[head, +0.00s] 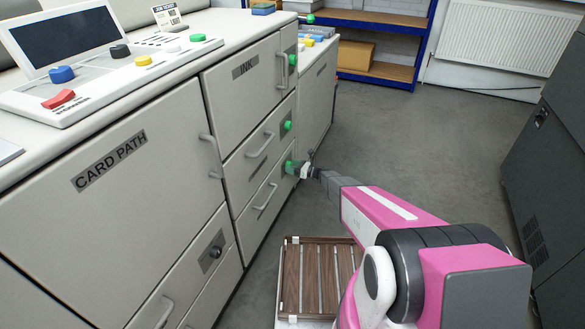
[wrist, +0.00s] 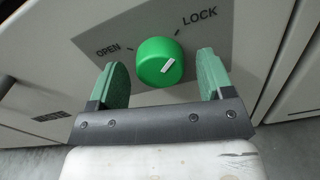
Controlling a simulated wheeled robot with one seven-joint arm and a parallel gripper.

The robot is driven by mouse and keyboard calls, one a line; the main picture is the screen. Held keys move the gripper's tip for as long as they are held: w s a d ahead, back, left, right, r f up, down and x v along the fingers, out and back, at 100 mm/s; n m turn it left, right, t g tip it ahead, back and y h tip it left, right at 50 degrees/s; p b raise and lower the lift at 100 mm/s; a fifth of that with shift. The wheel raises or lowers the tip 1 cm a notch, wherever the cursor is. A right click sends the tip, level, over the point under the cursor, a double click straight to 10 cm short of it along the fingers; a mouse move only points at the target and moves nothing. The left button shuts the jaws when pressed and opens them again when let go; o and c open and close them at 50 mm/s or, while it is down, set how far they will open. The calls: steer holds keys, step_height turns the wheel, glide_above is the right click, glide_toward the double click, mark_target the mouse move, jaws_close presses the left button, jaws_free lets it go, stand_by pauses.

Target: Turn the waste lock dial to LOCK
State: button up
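The green waste lock dial (wrist: 155,58) sits on a grey plate with OPEN (wrist: 108,50) at its left and LOCK (wrist: 200,17) at its upper right. Its white mark slants up to the right, towards the LOCK side. My gripper (wrist: 163,78) is open, with one green-padded finger on each side of the dial and a visible gap to both. In the head view my gripper (head: 302,170) is at the lowest green dial (head: 289,167) on the cabinet front. The gripper partly covers that dial's surroundings.
Two more green dials, a middle one (head: 287,126) and an upper one (head: 292,60), are above on the cabinet front. Drawer handles (head: 265,201) stick out to the left. A slatted wooden tray (head: 291,275) is below my arm. The grey floor (head: 420,130) is clear to the right.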

steer(key=v, duration=1)
steer(key=shift+d, duration=0.4)
steer(key=shift+s, duration=0.2)
steer(key=s+d+r+n+g+h, duration=0.1)
steer(key=s+r+n+g+h, duration=0.3)
steer(key=s+n, duration=0.35)
steer(key=s+r+n+g+h, duration=0.2)
steer(key=s+r+n+h, duration=0.1)
steer(key=s+r+n, duration=0.5)
steer(key=s+d+r+n+h, duration=0.8)
steer(key=s+d, duration=0.4)
steer(key=s, duration=0.2)
steer(key=shift+s+r+n+h, duration=0.35)
steer(key=shift+r+h, duration=0.4)
steer(key=shift+h, duration=0.25)
